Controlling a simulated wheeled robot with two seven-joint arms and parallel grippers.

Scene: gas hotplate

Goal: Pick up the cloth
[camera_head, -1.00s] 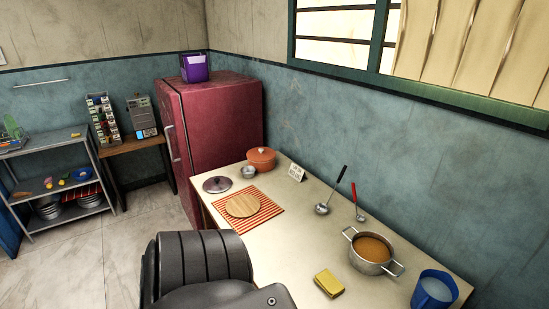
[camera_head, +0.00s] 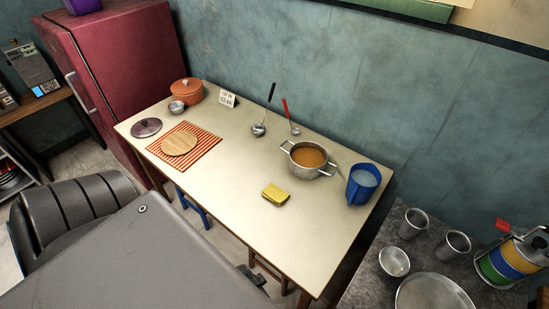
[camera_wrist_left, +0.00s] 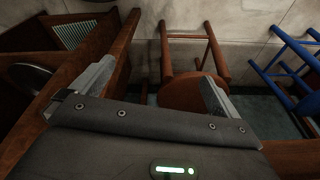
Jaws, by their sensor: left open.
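A small yellow folded cloth (camera_head: 275,194) lies flat on the cream tabletop (camera_head: 235,200), near the front edge and left of the pot. My left arm fills the lower left of the head view and hides most of its gripper there. In the left wrist view my left gripper (camera_wrist_left: 158,72) is open, with its two fingers spread and nothing between them. It is low by the table's front side, over stools and floor, apart from the cloth. The cloth does not show in the wrist view. My right gripper is not in view.
A pot of orange-brown soup (camera_head: 308,157) and a blue jug (camera_head: 362,184) stand right of the cloth. A striped mat (camera_head: 207,151) with a round board (camera_head: 180,143) lies to the left. Stools (camera_wrist_left: 190,75) stand below. Metal cups (camera_head: 412,224) stand on a counter at right.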

